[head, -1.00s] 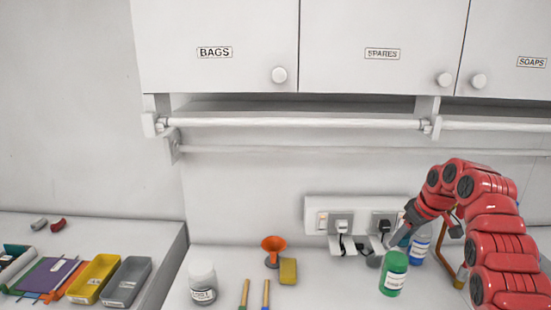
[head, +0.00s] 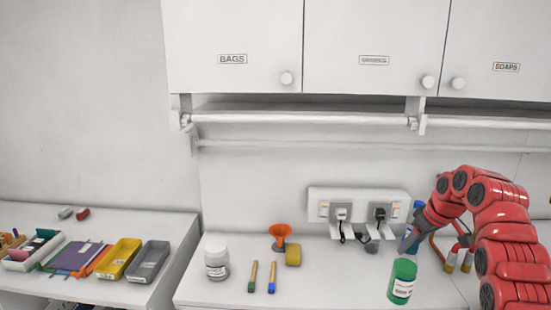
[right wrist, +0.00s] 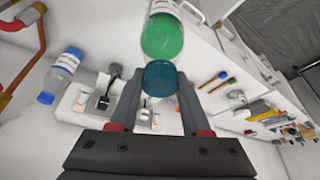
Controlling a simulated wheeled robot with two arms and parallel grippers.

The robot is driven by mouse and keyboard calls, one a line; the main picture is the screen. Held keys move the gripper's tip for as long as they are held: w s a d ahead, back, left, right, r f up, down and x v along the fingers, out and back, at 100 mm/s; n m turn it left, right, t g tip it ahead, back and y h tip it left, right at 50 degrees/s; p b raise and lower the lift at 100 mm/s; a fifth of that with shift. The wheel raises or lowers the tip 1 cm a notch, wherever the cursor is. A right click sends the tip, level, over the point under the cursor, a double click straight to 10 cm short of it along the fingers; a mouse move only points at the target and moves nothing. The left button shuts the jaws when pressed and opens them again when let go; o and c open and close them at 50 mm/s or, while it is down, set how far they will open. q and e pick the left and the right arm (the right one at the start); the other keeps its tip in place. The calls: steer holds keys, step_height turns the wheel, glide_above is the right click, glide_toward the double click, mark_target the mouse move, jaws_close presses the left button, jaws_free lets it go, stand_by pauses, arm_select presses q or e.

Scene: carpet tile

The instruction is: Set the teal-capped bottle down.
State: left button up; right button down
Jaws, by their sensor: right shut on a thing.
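The teal-capped bottle has a green body (head: 402,283) with a white label. In the head view it is upright at the front right of the counter. My right gripper (head: 410,238) comes in from the right and is above the body, at the cap. In the right wrist view the teal cap (right wrist: 160,78) lies between the two fingers of the gripper, shut on it, with the green body (right wrist: 162,37) beyond. I cannot tell whether the bottle's base touches the counter. My left gripper is not in view.
A blue-and-white bottle (right wrist: 63,72) stands close by. A socket panel (head: 360,209) with plugs is on the wall behind. A white jar (head: 216,257), an orange funnel (head: 281,233), a yellow sponge (head: 293,255) and two thin tools (head: 271,277) are to the left. Counter between tools and bottle is clear.

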steer(key=shift+a, duration=0.25)
steer(key=w+a+f+n, duration=0.1)
steer(key=w+a+f, duration=0.15)
steer(key=a, duration=0.65)
steer(key=w+a+f+n, duration=0.1)
steer(key=w+a+f, duration=0.15)
steer(key=a, duration=0.55)
steer(key=s+a+f+m, duration=0.2)
steer(key=s+a+f, duration=0.2)
steer(key=a, duration=0.1)
steer(key=s+d+f+m+h, duration=0.1)
steer(key=s+d+f+m, duration=0.1)
steer(key=s+f, duration=0.75)
steer(key=s+d+f+m+h, duration=0.1)
steer(key=s+d+f+m, duration=0.15)
steer(key=s+f, duration=0.65)
steer(key=s+f+b, duration=0.1)
steer(key=b, duration=0.1)
steer(key=f+b, duration=0.2)
steer(key=s+f+b, duration=0.1)
steer(key=b, duration=0.2)
steer(key=shift+s+a+f, duration=0.25)
steer(key=shift+s+a, duration=0.05)
steer(key=shift+a, duration=0.1)
steer(key=shift+r, duration=0.1)
